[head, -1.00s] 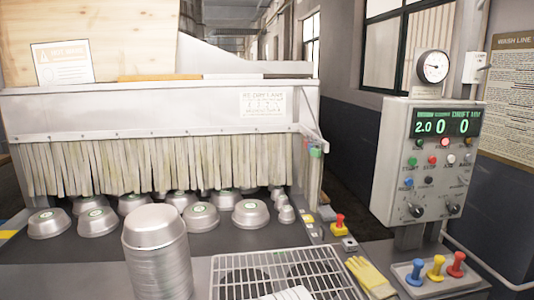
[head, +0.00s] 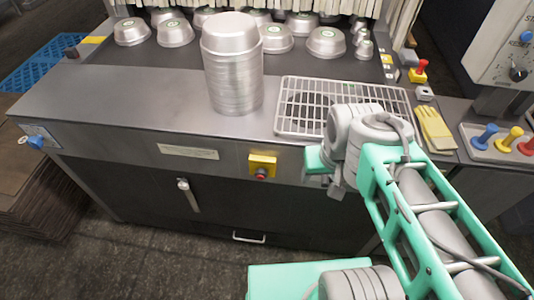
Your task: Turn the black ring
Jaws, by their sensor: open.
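I cannot single out a black ring for certain. A round black knob (head: 517,73) shows on the grey control box at the right edge, cut off by the frame. Dark round shapes lie under the wire rack (head: 290,122), partly hidden by its bars and my arm. My gripper (head: 324,180) is open, at the end of my green and grey arm, in front of the counter's front edge and below the rack. Its fingers are small and partly hidden by my wrist. I see nothing held in it.
A tall stack of metal pans (head: 233,85) stands left of the rack. More pans (head: 175,33) sit at the back by the strip curtain. A yellow box with a red button (head: 262,168) projects from the counter front. Yellow gloves (head: 435,128) and coloured pegs (head: 487,132) lie right.

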